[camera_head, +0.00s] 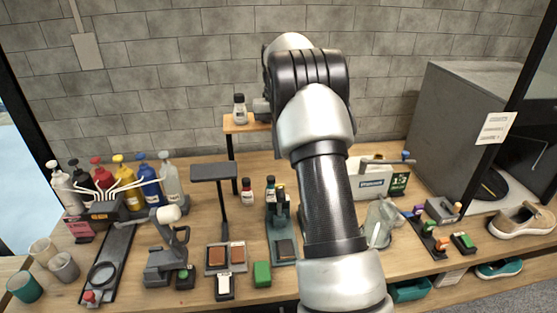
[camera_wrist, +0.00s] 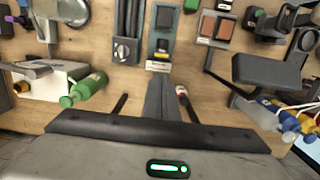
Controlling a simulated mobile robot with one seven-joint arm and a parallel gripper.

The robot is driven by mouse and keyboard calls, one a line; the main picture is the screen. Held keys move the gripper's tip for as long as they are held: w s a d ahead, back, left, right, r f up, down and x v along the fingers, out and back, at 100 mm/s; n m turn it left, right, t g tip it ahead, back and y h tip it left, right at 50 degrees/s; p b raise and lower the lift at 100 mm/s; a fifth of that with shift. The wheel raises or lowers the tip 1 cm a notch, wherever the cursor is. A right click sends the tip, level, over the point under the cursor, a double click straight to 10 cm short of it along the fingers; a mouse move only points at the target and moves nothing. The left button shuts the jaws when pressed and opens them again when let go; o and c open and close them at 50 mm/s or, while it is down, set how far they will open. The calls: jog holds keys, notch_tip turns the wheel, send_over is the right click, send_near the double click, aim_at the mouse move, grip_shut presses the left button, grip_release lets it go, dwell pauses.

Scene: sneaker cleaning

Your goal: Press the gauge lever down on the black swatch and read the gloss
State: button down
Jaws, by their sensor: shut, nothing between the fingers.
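A dark swatch (camera_head: 286,248) lies on the front of a green-based device (camera_head: 272,238) in the middle of the bench. A dark upright part (camera_head: 280,208), perhaps the lever, stands behind the swatch. In the wrist view the black swatch (camera_wrist: 165,17) lies near the top centre, on the same narrow base (camera_wrist: 152,42). My gripper (camera_wrist: 160,82) is shut and empty, with its fingertips in the picture below the device and apart from the swatch. My arm hides the gripper in the head view. I cannot make out a gloss reading.
Two brown swatches (camera_head: 217,257) sit on a stand (camera_head: 213,172) to the left. A green block (camera_head: 262,274) lies in front. A red-labelled bottle (camera_wrist: 182,92) is close beside my fingers. A green bottle (camera_wrist: 85,88) and several coloured bottles (camera_head: 128,182) stand farther off.

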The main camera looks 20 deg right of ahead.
notch_tip(320, 180, down, 9)
jog(key=shift+s+a, duration=0.15)
jog(key=shift+s, duration=0.3)
